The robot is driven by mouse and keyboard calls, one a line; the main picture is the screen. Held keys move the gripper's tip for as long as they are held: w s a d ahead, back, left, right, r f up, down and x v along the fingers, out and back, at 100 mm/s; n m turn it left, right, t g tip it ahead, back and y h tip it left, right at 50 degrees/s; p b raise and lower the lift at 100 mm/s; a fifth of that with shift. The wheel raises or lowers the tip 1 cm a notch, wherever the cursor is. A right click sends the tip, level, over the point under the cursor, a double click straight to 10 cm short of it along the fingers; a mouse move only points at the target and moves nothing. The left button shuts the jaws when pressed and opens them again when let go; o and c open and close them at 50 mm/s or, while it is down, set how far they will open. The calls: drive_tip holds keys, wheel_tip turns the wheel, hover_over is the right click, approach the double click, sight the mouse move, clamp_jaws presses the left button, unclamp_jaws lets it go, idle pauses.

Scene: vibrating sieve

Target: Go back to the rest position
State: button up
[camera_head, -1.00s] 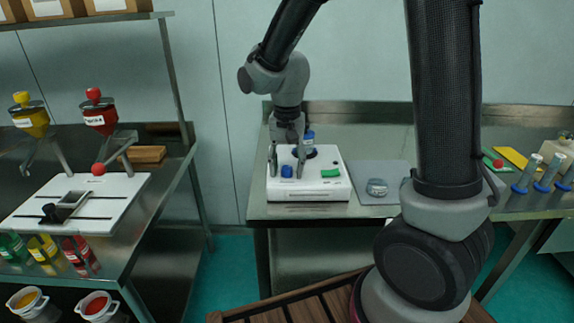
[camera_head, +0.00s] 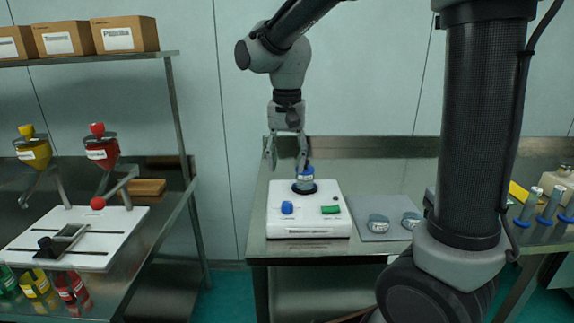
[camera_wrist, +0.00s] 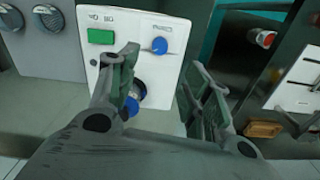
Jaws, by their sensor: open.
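My gripper (camera_head: 286,160) is open and empty in the head view, pointing down above the white vibrating sieve machine (camera_head: 309,229). A small blue-topped container (camera_head: 305,178) sits in the dark round seat at the back of the machine, just below and to the right of the fingertips. A blue knob (camera_head: 287,208) and a green switch (camera_head: 330,210) are on the machine's top. In the wrist view the two fingers (camera_wrist: 160,75) are spread apart, with the machine (camera_wrist: 125,50) beyond and the container partly hidden behind the left finger.
A grey mat (camera_head: 380,208) with two round sieve dishes (camera_head: 378,223) lies right of the machine. Blue-based tubes (camera_head: 551,205) stand further right. At left is a shelf with boxes (camera_head: 126,34) and hoppers (camera_head: 102,151).

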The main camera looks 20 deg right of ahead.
idle(0.3)
drive_tip(key=s+d+r+n+t, duration=0.2)
drive_tip(key=s+d, duration=0.5)
drive_tip(key=s, duration=0.2)
drive_tip(key=s+d+r+n+t, duration=0.1)
drive_tip(key=s+d+n+t, duration=0.1)
drive_tip(key=s+d, duration=0.6)
drive_tip(key=shift+s+r+n, duration=0.35)
drive_tip(key=shift+s+n, duration=0.25)
drive_tip(key=shift+s, duration=0.45)
